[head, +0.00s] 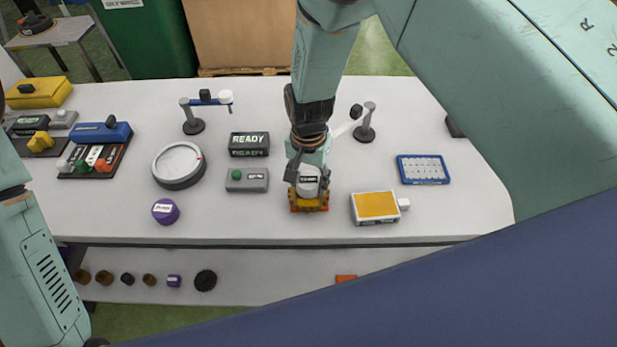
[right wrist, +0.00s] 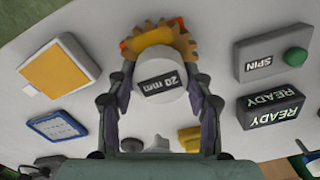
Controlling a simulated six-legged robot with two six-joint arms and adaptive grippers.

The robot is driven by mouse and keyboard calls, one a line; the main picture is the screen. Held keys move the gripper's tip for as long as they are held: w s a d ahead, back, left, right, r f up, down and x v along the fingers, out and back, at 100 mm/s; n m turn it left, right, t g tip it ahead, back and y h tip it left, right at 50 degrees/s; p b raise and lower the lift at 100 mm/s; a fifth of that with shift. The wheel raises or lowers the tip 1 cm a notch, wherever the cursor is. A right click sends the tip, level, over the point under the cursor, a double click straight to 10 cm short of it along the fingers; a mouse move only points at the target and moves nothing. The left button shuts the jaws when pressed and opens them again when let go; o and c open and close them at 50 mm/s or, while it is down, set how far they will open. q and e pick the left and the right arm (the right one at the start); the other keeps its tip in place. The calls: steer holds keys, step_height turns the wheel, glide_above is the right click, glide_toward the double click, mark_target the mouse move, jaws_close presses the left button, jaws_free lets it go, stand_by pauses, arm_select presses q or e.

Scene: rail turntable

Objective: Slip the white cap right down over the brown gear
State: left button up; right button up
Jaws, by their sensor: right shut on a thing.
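The white cap (head: 308,182) is held between the fingers of my right gripper (head: 307,177). In the right wrist view the cap (right wrist: 161,82) carries a dark "20 mm" label, and the gripper (right wrist: 161,92) has one finger on each side of it. The orange-brown gear (head: 310,204) is at the front middle of the table, just below the cap in the head view. In the right wrist view the toothed gear (right wrist: 160,40) shows beyond the cap, partly hidden by it. I cannot tell whether they touch. My left gripper is out of view.
A yellow-topped box (head: 376,205) stands close right of the gear. A grey SPIN button box (head: 247,180) and READY sign (head: 249,145) stand left. A round white turntable (head: 178,164) and purple cap (head: 165,212) lie farther left. A blue tray (head: 423,169) is at right.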

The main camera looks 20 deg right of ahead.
steer(key=shift+f+b, duration=0.4)
steer(key=shift+f, duration=0.35)
stand_by(1.4)
steer(key=o, duration=0.9)
step_height(320, 180, up, 12)
stand_by(0.5)
steer(key=shift+f, duration=0.25)
step_height(320, 180, down, 11)
steer(key=shift+r, duration=0.1)
steer(key=shift+f, duration=0.25)
